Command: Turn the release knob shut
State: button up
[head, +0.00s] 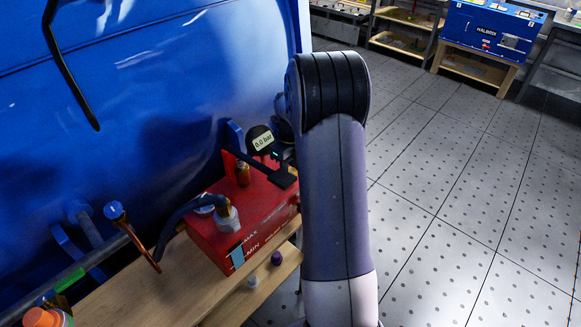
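A red pump box (240,225) with MAX and MIN marks stands on a wooden shelf against the blue machine. A gauge (262,141) at its back reads 0.0 bar. A small brown knob-like piece (243,174) stands upright on the box top; I cannot tell for sure whether it is the release knob. My arm (335,190) rises in front and bends over toward the back right of the box. Dark parts show beside the gauge, and I cannot tell which are my gripper's. My fingertips and any contact are not clear.
A dark hose runs from a metal fitting (228,217) on the box. A blue-headed copper-coloured piece (132,236) stands to the left. A purple cap (277,258) and a grey cap (252,282) sit at the shelf's front. An orange-capped bottle (42,318) is bottom left. The floor at right is clear.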

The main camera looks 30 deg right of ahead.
aim_at(291, 171)
jog(key=o, duration=0.4)
jog(key=shift+r, duration=0.1)
notch_tip(291, 171, up, 11)
jog(key=shift+f, duration=0.2)
dwell(0.4)
notch_tip(291, 171, down, 11)
jog(key=shift+r, duration=0.1)
dwell(0.4)
dwell(0.4)
